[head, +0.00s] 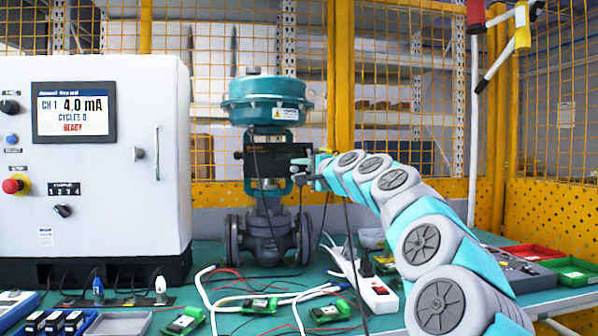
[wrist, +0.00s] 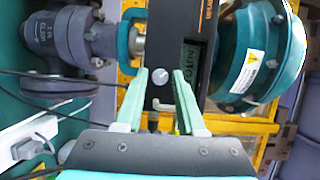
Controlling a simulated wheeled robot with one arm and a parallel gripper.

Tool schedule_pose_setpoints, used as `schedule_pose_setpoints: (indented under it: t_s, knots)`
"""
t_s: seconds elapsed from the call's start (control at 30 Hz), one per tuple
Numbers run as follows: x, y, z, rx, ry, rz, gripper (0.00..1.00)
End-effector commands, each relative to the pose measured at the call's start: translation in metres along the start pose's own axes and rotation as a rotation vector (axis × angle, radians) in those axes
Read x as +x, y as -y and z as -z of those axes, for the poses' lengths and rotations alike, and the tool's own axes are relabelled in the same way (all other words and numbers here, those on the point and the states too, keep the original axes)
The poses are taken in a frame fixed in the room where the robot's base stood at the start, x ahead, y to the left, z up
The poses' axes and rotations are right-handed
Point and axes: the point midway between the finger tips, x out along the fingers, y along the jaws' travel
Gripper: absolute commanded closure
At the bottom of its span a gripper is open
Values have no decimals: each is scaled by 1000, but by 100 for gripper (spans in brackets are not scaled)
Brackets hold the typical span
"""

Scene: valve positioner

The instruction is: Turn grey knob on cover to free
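The positioner is a black box (head: 262,163) mounted on the valve's yoke, and it also shows in the wrist view (wrist: 199,30). Its small round grey knob (wrist: 160,77) is on the cover facing the wrist camera. My gripper (wrist: 161,78) is open, with one pale green finger on each side of the knob and visible gaps between knob and fingers. I cannot tell how far the fingertips are from the cover. In the head view my gripper (head: 303,170) is at the positioner's right part, and the knob cannot be made out.
The teal actuator (head: 264,98) is above the positioner, and the grey valve body (head: 268,238) stands below on the bench. A white control cabinet (head: 95,160) stands at left. Black cables hang near the positioner. Terminal blocks, cables and a power strip (head: 378,290) crowd the bench front.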

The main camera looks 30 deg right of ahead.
Motion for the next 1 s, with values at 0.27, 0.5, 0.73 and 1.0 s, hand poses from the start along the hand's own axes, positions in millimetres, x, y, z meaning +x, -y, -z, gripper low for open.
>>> schedule_pose_setpoints:
  t_s: [0.27, 0.5, 0.73, 1.0]
  knots:
    - [-12, 0, 1, 1, -1, 1, 62]
    - [-45, 0, 0, 1, 0, 2, 62]
    - [-71, 0, 0, -1, 0, 1, 62]
    - [-78, 0, -1, 0, 1, -1, 62]
